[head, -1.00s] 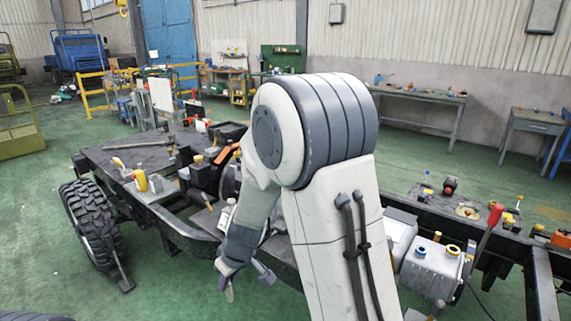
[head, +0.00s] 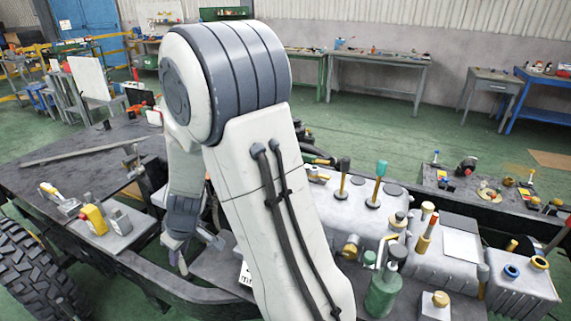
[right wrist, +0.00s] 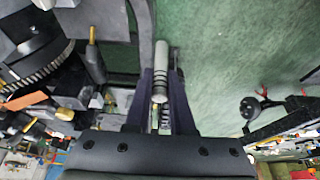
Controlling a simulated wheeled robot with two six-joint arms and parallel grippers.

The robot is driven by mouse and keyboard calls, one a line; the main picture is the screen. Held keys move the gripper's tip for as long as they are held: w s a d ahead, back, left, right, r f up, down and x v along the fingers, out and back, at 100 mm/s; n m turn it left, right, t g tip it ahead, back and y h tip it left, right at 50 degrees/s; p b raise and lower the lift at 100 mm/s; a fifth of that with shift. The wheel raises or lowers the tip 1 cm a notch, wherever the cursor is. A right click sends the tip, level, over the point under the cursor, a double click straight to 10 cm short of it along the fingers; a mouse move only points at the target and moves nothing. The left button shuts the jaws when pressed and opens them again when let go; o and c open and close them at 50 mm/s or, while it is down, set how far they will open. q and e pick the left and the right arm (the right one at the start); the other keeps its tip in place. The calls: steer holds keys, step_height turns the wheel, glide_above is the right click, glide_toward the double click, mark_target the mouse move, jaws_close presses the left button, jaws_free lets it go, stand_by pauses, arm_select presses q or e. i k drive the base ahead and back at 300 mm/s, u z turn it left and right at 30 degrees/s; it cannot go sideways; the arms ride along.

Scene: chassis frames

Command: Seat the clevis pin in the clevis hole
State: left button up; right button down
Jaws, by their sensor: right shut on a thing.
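In the right wrist view a light grey cylindrical pin (right wrist: 161,62) with dark bands lies between the fingers of my right gripper (right wrist: 162,78). It looks like the clevis pin, and the gripper is shut on it. In the head view my right gripper (head: 190,256) hangs low at the near edge of the chassis, pointing down. I cannot pick out the clevis hole in either view; my right arm covers much of the middle of the chassis. My left gripper is not in view.
The dark chassis deck (head: 60,175) carries a yellow item (head: 93,218) and small tools. A large tyre (head: 35,265) is at lower left. Right of my arm stand levers, a green bottle (head: 383,292) and grey housings (head: 525,290). Green floor shows below the pin in the wrist view.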

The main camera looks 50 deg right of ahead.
mark_target(313, 176)
steer(key=i, duration=0.95)
steer(key=z, duration=1.2)
